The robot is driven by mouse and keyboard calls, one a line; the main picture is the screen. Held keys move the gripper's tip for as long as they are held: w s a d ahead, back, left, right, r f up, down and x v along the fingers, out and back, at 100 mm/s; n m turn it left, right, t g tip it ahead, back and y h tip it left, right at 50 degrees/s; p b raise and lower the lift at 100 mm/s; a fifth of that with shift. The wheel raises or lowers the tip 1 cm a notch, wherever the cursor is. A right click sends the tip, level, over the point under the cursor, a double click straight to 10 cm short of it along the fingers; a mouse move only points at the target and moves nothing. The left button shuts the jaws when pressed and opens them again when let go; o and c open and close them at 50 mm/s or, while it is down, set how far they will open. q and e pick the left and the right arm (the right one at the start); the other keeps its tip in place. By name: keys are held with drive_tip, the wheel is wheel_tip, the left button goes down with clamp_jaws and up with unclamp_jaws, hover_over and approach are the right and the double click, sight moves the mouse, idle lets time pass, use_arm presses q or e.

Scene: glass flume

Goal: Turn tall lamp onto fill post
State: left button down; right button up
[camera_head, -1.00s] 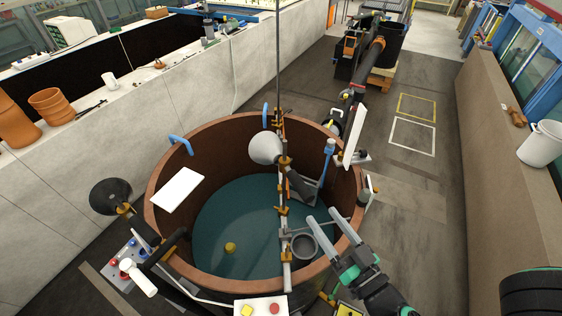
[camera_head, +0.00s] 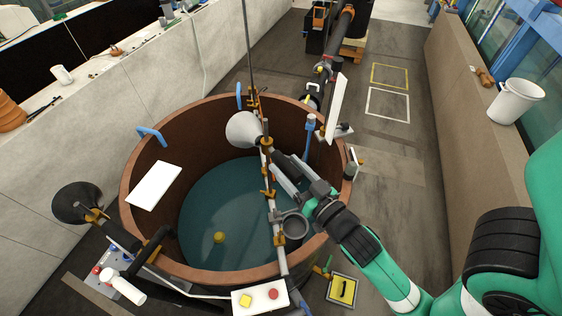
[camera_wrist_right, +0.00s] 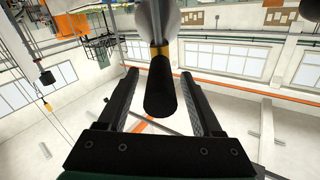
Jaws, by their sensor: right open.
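A lamp with a pale cone head (camera_head: 243,130) and a dark rear barrel sits on the slanting pole over the round brown tank (camera_head: 330,229). I take it for the tall lamp. Its cone points to the left. My right gripper (camera_head: 285,172) is open at the rear of this lamp. In the right wrist view the black barrel (camera_wrist_right: 160,88) lies between the two spread fingers, with a gap on both sides. A blue-topped post (camera_head: 309,130) stands at the tank's right side; I cannot tell whether it is the fill post. My left gripper is not in view.
A second, black-headed lamp (camera_head: 78,203) stands left of the tank. A white panel (camera_head: 154,186) is at the tank's left and another white panel (camera_head: 334,107) at its right. A grey ring (camera_head: 293,226) sits beside the pole. Floor to the right is mostly clear.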

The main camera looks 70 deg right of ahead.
sight(275, 153)
drive_tip(key=shift+p+x, duration=0.5)
drive_tip(key=shift+x, duration=1.05)
clamp_jaws()
